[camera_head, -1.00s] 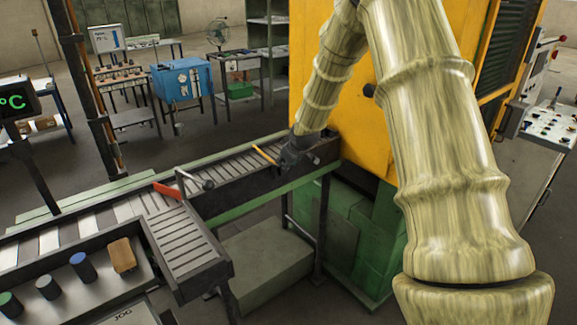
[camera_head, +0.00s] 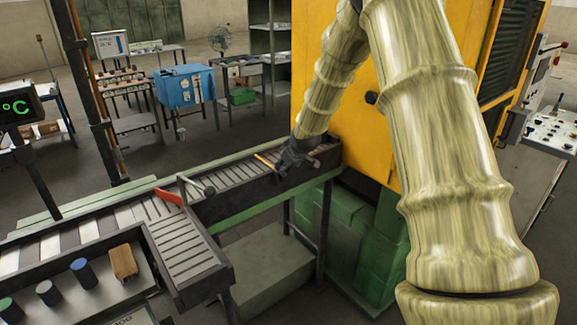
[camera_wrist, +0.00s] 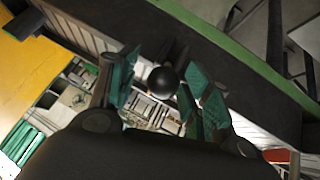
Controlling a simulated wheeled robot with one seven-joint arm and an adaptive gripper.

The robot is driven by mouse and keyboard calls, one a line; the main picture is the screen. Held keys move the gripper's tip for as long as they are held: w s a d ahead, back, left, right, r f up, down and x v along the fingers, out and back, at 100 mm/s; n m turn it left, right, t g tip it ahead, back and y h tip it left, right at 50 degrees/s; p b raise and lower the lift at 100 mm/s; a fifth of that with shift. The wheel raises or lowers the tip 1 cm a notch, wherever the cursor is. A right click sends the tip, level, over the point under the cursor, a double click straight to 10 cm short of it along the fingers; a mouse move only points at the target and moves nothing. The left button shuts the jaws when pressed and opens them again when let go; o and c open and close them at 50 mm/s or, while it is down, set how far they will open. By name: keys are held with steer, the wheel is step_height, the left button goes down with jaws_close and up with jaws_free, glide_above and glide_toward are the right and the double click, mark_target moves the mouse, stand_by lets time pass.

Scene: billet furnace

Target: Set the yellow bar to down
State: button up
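The yellow bar (camera_head: 266,161) lies slantwise at the conveyor's edge in the head view, just left of my gripper (camera_head: 300,155). It looks raised at an angle, but its far end is hidden by the gripper. In the wrist view, a round black knob (camera_wrist: 163,81) sits between the two teal-padded fingers of my gripper (camera_wrist: 160,88). The fingers are apart, with a gap visible beside the knob. I cannot tell whether either finger touches it. The link between the knob and the yellow bar is hidden.
The yellow furnace housing (camera_head: 350,140) rises close to the right of my gripper.

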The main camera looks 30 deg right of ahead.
steer(key=shift+s, duration=0.1)
steer(key=v, duration=1.2)
stand_by(0.5)
steer(key=s+a+f+g+b, duration=0.1)
steer(key=s+a+f, duration=0.4)
steer(key=f, duration=0.5)
steer(key=s+a+f+m+g+y, duration=0.1)
steer(key=s+a+f, duration=0.45)
steer(key=f, duration=0.55)
steer(key=s+a+f+g+b, duration=0.15)
steer(key=s+a+f, duration=0.35)
steer(key=f, duration=0.5)
steer(key=s+a+f+g, duration=0.1)
steer(key=s+a+f, duration=0.3)
steer(key=s, duration=0.6)
steer(key=s+a+f+m+g, duration=0.1)
steer(key=s+a+f+g, duration=0.1)
steer(key=s+a+f, duration=0.2)
steer(key=s+a+f+g, duration=0.1)
steer(key=s+a+f, duration=0.3)
steer(key=s+f, duration=0.5)
steer(key=s+b, duration=0.1)
steer(key=s, duration=0.5)
steer(key=shift+s+f+m+y, duration=0.2)
steer(key=shift+s+m+y, duration=0.15)
steer(key=shift+m+y, duration=0.05)
